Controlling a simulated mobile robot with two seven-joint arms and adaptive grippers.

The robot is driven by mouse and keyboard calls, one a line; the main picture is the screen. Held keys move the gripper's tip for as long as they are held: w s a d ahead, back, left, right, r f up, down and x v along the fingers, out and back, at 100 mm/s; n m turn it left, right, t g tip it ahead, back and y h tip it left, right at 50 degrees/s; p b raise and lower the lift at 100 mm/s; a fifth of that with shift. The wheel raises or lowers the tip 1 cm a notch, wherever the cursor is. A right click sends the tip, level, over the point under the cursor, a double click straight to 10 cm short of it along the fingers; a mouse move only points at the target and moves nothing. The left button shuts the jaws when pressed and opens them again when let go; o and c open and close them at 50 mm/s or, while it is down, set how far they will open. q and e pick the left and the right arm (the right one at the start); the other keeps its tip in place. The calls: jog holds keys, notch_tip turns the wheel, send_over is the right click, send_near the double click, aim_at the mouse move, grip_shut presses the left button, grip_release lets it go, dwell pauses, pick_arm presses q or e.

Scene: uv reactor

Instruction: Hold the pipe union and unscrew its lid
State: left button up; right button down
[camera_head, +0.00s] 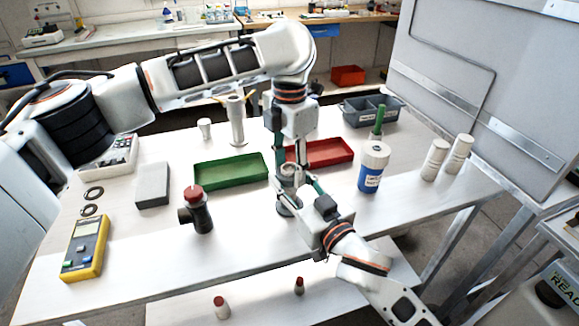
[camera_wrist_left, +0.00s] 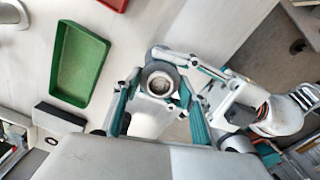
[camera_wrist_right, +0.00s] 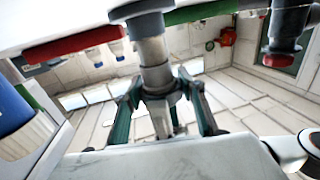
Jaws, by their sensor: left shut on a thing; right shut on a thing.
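The pipe union (camera_head: 285,208) is a grey metal fitting standing upright on the white table near the middle. Its round top, a light ring with a darker centre, shows in the left wrist view (camera_wrist_left: 160,80). In the right wrist view it appears upside down, with a wide flange, a narrower body (camera_wrist_right: 150,52) and a collar. My left gripper (camera_head: 289,168) reaches down from above and is shut on the upper part. My right gripper (camera_head: 303,192) comes in from the front right and is shut on the union from the side. The fingers hide much of the lid's edge.
A green tray (camera_head: 232,183) and red tray (camera_head: 345,160) lie behind. A black pipe fitting with a red cap (camera_head: 201,215) stands left. A blue-labelled bottle (camera_head: 371,180) and white cylinders (camera_head: 434,160) stand right. A yellow meter (camera_head: 85,262) lies front left.

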dwell(0.6)
pick_arm(q)
jog(key=o, duration=1.2)
jog(key=shift+r, duration=2.3)
pick_arm(e)
jog(key=c, duration=1.2)
grip_release()
jog(key=shift+o, duration=0.2)
